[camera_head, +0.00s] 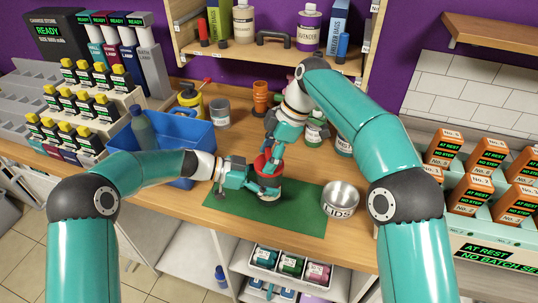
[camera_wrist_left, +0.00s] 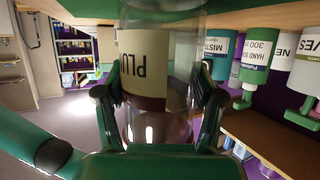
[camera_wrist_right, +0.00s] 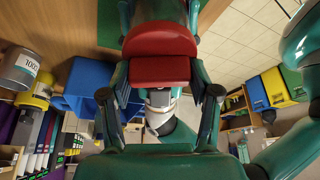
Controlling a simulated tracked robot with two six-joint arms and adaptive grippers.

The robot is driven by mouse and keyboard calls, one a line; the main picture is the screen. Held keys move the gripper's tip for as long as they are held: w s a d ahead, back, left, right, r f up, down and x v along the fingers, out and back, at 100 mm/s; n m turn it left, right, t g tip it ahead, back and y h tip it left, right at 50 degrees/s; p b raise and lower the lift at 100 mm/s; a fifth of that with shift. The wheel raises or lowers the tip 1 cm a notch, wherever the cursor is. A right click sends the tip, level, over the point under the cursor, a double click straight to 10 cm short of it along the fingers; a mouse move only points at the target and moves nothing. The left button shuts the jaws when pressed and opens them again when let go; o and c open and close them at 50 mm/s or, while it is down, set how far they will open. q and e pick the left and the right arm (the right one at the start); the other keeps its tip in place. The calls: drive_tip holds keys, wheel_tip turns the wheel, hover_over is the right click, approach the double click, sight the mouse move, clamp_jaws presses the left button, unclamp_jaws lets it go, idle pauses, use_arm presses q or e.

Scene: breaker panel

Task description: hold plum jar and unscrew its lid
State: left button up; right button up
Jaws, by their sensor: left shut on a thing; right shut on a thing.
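The plum jar (camera_wrist_left: 180,75) is clear, with a cream label reading "PLU" upside down in the left wrist view. It stands upright on the green mat (camera_head: 300,222), mostly hidden by my grippers in the head view. My left gripper (camera_head: 262,188) is shut around its body from the left. The red lid (camera_head: 262,164) is on top of the jar; it also fills the middle of the right wrist view (camera_wrist_right: 160,45). My right gripper (camera_head: 275,158) is shut on the lid from above. Whether the lid is loose on the thread cannot be told.
A metal tin marked "LIDS" (camera_head: 341,199) stands at the mat's right edge. A blue bin (camera_head: 185,130) is to the left, behind my left arm. A grey can (camera_head: 219,114) and orange cups (camera_head: 260,97) stand behind. The front of the mat is clear.

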drive_tip(key=shift+w+d+f+n+g, duration=0.15)
drive_tip(key=shift+f+n+g, duration=0.2)
drive_tip(key=shift+n, duration=0.45)
drive_tip(key=o, duration=1.4)
drive_tip(key=shift+r, duration=0.2)
drive_tip(key=shift+r, duration=0.1)
drive_tip(key=m, duration=0.1)
drive_tip(key=m+t, duration=0.1)
drive_tip(key=m, duration=0.1)
drive_tip(key=m+t, duration=0.1)
drive_tip(key=m, duration=0.1)
drive_tip(key=shift+s, duration=0.25)
drive_tip(key=shift+w+m+t, duration=0.1)
drive_tip(key=shift+m+t, duration=0.25)
drive_tip(key=shift+m, duration=0.55)
